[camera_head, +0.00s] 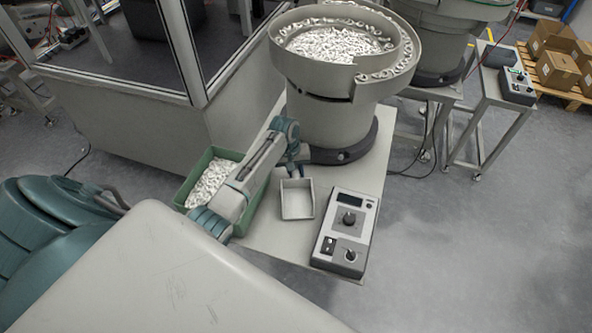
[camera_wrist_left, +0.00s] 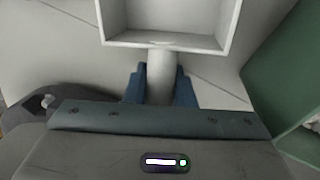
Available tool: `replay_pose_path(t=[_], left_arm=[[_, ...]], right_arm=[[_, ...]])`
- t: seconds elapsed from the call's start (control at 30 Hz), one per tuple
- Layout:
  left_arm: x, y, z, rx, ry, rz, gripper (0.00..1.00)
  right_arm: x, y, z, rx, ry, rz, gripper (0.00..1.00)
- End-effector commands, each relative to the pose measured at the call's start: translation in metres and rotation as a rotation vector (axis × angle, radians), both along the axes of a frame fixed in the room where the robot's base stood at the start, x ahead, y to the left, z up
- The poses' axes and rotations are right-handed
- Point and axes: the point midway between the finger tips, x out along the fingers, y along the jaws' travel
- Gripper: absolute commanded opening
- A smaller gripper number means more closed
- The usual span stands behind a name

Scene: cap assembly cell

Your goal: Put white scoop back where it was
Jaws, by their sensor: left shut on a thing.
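The white scoop (camera_head: 297,200) is at the table between the green bin and the control box, below the bowl feeder. Its square tray looks empty, and its handle points toward the feeder. My left gripper (camera_head: 294,168) is shut on the handle. In the left wrist view the blue fingers of the gripper (camera_wrist_left: 160,88) sit on both sides of the scoop's handle (camera_wrist_left: 160,70), with the tray beyond them. I cannot tell whether the scoop touches the table (camera_head: 280,240). My right gripper does not show.
The green bin (camera_head: 247,211) of white caps is left of the scoop. The control box (camera_head: 346,232) is close on the right. The bowl feeder (camera_head: 330,110), filled with white caps, stands behind. A little bare table lies in front of the scoop.

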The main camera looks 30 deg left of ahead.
Motion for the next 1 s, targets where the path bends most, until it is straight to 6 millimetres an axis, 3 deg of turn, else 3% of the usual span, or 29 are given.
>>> replay_pose_path(t=[0.17, 0.2, 0.3, 0.67, 0.77, 1.0], left_arm=[[0.0, 0.0, -0.002, 0.0, 0.0, 0.0, 0.0], [0.0, 0.0, -0.001, 0.0, 0.0, 0.0, 0.31], [0.0, 0.0, -0.001, 0.0, 0.0, 0.0, 0.45], [0.0, 0.001, 0.005, 0.001, -0.002, 0.0, 0.45], [0.0, 0.003, 0.018, 0.001, -0.003, -0.001, 0.45], [-0.004, 0.012, 0.069, 0.002, -0.006, 0.0, 0.45]], right_arm=[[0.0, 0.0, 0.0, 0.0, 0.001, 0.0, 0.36], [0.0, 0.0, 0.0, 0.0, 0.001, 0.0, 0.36], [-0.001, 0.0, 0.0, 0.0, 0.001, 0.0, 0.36], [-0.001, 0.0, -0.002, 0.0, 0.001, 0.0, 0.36], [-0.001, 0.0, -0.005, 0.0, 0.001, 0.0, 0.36], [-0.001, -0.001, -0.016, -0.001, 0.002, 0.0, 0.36]])
